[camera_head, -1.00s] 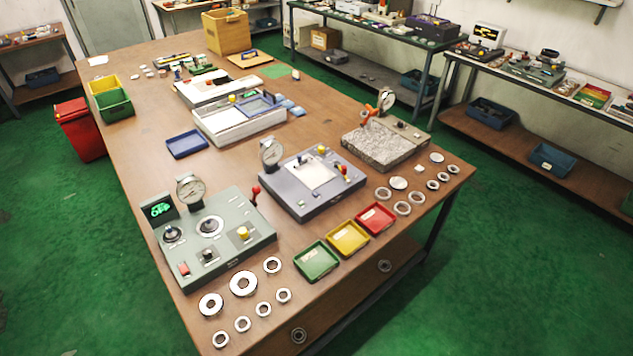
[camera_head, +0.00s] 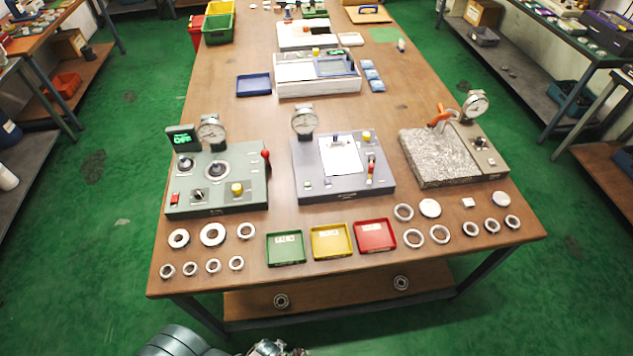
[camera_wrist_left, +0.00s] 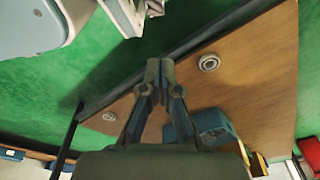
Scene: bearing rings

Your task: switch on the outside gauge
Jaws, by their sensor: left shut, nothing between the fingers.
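Three gauge stations stand on the table. The green-grey station (camera_head: 218,180) at left has a round dial (camera_head: 211,131), a lit green display (camera_head: 182,139), a red switch (camera_head: 174,199), a black knob, a yellow button and a red-knobbed lever (camera_head: 266,156). The blue-grey station (camera_head: 342,167) in the middle has a dial (camera_head: 305,121) and a white plate. The speckled stone station (camera_head: 437,157) at right has a dial (camera_head: 475,104) and an orange clamp. I cannot tell which is called outside. My left gripper (camera_wrist_left: 160,66) is shut and empty, away from the stations. My right gripper is out of view.
Green (camera_head: 285,247), yellow (camera_head: 331,241) and red (camera_head: 375,235) trays lie along the table's front. Several metal rings lie on both sides of them. A lower shelf (camera_head: 340,302) holds two bearings. Green floor in front is open.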

